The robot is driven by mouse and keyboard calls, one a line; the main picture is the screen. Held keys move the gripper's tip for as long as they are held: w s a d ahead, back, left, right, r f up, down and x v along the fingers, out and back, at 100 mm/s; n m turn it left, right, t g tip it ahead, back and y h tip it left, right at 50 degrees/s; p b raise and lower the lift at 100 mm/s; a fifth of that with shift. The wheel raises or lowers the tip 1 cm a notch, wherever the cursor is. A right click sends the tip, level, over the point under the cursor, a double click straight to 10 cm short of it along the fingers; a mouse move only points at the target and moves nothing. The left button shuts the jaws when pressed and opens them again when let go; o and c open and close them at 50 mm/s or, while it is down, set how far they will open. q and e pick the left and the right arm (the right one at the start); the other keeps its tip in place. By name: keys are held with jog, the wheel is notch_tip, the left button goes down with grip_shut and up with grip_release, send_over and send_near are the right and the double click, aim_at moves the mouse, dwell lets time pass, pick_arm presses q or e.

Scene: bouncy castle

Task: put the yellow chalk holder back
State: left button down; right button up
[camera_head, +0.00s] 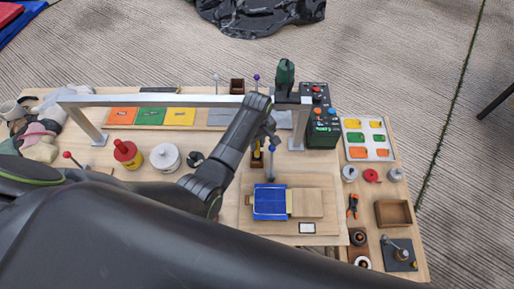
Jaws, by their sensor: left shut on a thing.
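My left arm reaches in from the left and bends up over the middle of the bench. Its gripper (268,130) points down beside the metal rail and is shut. The yellow chalk holder (271,149) shows only as a small yellow patch under the gripper, which appears shut on it. The fingers and the rest of the holder are too small or hidden to make out. A yellow and black thing (257,159) stands just left of it. My right gripper is not in view.
A metal rail (180,100) spans the bench. A blue clamped block (270,201) lies on a wooden board below the gripper. A blue-knobbed post (272,170) stands close by. A green-black control box (320,115), a tray of coloured tags (368,138) and a wooden box (393,213) are right.

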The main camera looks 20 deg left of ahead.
aim_at(257, 149)
pick_arm(q)
notch_tip(257, 149, down, 3)
jog(key=shift+f, duration=0.4)
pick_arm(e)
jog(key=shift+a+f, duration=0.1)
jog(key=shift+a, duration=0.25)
pick_arm(q)
jog(key=c, duration=1.3)
grip_release()
jog(key=shift+f, duration=0.15)
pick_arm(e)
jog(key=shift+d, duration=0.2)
pick_arm(q)
jog(key=shift+r, duration=0.25)
notch_tip(257, 149, up, 12)
jog(key=shift+f+b, duration=0.1)
jog(key=shift+b, duration=0.2)
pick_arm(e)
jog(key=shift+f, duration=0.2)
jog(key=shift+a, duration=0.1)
